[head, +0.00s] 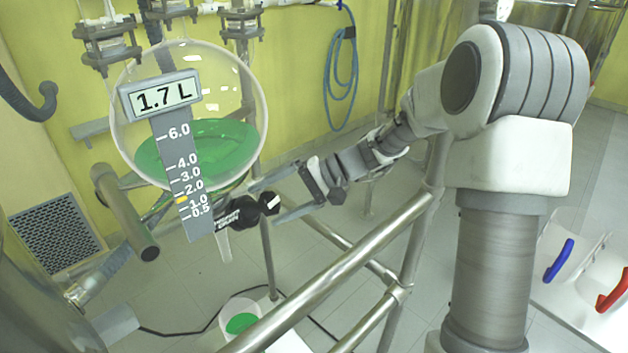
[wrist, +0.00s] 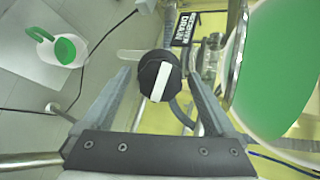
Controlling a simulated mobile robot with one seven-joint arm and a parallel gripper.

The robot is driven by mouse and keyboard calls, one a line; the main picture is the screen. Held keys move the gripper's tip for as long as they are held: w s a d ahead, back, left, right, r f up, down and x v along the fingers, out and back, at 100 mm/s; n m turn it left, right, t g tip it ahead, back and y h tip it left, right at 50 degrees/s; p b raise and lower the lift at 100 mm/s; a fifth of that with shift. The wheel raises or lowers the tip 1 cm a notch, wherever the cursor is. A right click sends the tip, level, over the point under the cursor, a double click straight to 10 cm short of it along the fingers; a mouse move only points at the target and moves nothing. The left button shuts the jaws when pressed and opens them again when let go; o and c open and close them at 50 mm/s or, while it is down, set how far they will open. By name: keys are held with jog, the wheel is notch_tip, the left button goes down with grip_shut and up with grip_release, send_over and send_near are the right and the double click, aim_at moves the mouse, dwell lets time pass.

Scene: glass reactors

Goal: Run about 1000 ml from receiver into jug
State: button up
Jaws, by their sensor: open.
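The receiver (head: 228,90) is a round glass vessel with green liquid in its lower part. Its display (head: 163,96) reads 1.7 L. The black drain knob (head: 262,203) sits below it, and in the wrist view the knob (wrist: 152,68) bears a white bar standing nearly upright, slightly tilted. A pale spout (head: 223,246) points down from the drain; I see no green stream below it. The white jug (head: 227,309) stands low under the spout with green liquid inside. My gripper (head: 268,197) is open, its fingers on either side of the knob, apparently not squeezing it.
A metal railing (head: 335,283) crosses in front, below my arm. The drain carries a black label (wrist: 186,29) reading RECEIVER DRAIN. A blue handle (head: 558,260) and a red handle (head: 613,290) are at the right. A blue hose (head: 341,85) hangs on the wall. A black cable lies near the jug.

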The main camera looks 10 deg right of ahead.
jog(key=n+h+b, duration=0.1)
jog(key=n, duration=0.2)
jog(key=n+b, duration=0.2)
jog(key=n, duration=0.2)
jog(key=shift+a+h, duration=0.1)
jog(key=shift+h, duration=0.3)
jog(key=n+h+b, duration=0.1)
jog(key=n, duration=0.2)
jog(key=shift+t, duration=0.4)
jog(key=n+b, duration=0.1)
jog(key=n, duration=0.2)
jog(key=shift+s+n, duration=0.1)
jog(key=shift+n, duration=0.2)
jog(key=p+v, duration=0.1)
jog(key=v, duration=1.1)
jog(key=shift+s+a+r+n+t+h, duration=0.25)
jog(key=shift+s+r+n+t+h, duration=0.05)
jog(key=shift+p, duration=0.35)
